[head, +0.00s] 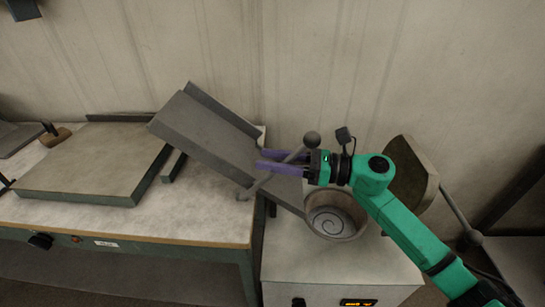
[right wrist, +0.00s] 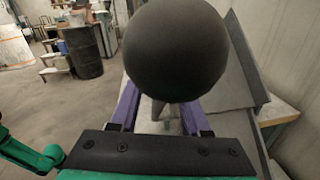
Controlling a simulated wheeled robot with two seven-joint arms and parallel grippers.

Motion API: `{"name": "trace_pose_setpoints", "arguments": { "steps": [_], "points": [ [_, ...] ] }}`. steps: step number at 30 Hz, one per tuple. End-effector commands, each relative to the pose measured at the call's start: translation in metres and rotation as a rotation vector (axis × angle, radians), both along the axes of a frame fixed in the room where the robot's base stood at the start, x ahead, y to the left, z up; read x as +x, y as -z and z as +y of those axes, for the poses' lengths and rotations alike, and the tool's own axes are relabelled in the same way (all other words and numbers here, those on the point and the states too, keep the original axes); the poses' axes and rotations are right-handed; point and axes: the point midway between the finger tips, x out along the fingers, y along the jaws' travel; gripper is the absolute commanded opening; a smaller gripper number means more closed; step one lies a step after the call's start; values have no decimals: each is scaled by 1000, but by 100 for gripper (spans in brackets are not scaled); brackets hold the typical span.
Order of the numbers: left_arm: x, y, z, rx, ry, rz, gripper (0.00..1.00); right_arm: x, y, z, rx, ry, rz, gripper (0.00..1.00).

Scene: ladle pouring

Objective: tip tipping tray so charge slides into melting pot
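The grey tipping tray (head: 205,130) is tilted, its upper left end raised and its lower right end sloping down to the melting pot (head: 318,205). It also shows at the right of the right wrist view (right wrist: 238,75). A ball-ended handle (head: 312,139) crosses near its lower part. My right gripper (head: 260,160) has its purple fingers on either side of this bar and looks shut on it; the ball (right wrist: 175,50) hides the fingertips in the wrist view. The pot's inside shows a spiral pattern. I see no charge on the visible tray. My left gripper is not in view.
A bench (head: 215,221) on the left carries a flat grey slab (head: 95,160) and a small wooden-handled tool (head: 56,135). The pot stands on a pale cabinet (head: 340,270) with a lit display. A thick round-edged panel (head: 412,175) stands right of the pot, behind my arm.

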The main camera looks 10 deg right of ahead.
Motion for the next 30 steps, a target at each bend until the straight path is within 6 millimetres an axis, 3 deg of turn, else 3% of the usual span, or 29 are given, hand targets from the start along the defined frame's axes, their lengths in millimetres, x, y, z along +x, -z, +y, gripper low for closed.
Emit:
{"name": "trace_pose_setpoints", "arguments": {
  "steps": [1,3,4,30],
  "points": [
    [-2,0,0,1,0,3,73,0,0,0,0,0,0,28],
    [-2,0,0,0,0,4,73,0,0,0,0,0,0,1],
    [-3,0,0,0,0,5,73,0,0,0,0,0,0,0],
    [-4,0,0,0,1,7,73,0,-1,-1,1,1,0,0]
  ]
}}
